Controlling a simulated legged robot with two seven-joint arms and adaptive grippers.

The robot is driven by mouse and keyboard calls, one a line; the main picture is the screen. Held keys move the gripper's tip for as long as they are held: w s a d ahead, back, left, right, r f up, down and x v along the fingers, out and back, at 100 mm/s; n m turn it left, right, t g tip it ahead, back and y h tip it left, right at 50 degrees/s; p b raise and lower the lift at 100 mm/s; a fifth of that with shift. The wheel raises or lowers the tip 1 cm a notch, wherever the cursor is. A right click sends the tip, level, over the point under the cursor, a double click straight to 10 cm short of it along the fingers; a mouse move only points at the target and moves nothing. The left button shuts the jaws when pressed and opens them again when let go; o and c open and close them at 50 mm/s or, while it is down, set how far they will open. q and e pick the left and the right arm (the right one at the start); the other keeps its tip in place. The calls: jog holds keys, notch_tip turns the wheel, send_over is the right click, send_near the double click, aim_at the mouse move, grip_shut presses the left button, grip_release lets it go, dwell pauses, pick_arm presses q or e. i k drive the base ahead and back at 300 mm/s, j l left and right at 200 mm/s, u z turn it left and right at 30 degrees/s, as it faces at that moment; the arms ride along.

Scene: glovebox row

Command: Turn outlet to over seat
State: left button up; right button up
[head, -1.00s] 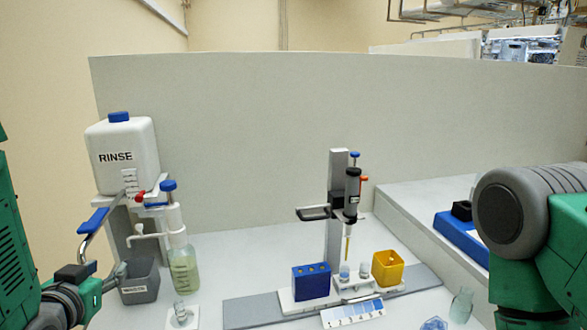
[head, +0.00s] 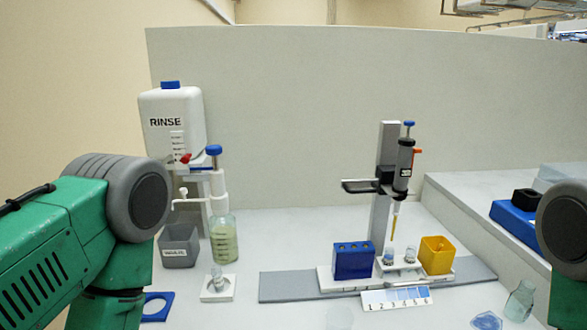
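The pump bottle (head: 224,240) with a blue cap holds pale green liquid at the left. Its thin white outlet (head: 187,199) points left, with its tip above the grey waste cup (head: 180,247). The white square seat (head: 217,292) lies in front of the bottle, with a small clear vial (head: 217,272) standing on it. The outlet is not over the seat. My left arm covers the left foreground, and its gripper is out of view. Only a grey joint of my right arm shows at the right edge; its gripper is out of view.
A white RINSE tank (head: 172,127) stands behind the bottle. A pipette stand (head: 385,190), blue block (head: 353,260) and yellow box (head: 436,255) sit at centre right. A blue piece (head: 153,308) with a round opening lies near my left arm. Bench between seat and stand is clear.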

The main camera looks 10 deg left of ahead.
aim_at(182, 192)
jog(key=u, duration=0.95)
jog(key=i+z, duration=0.3)
jog(key=i+j+z, duration=0.15)
jog(key=z, duration=0.15)
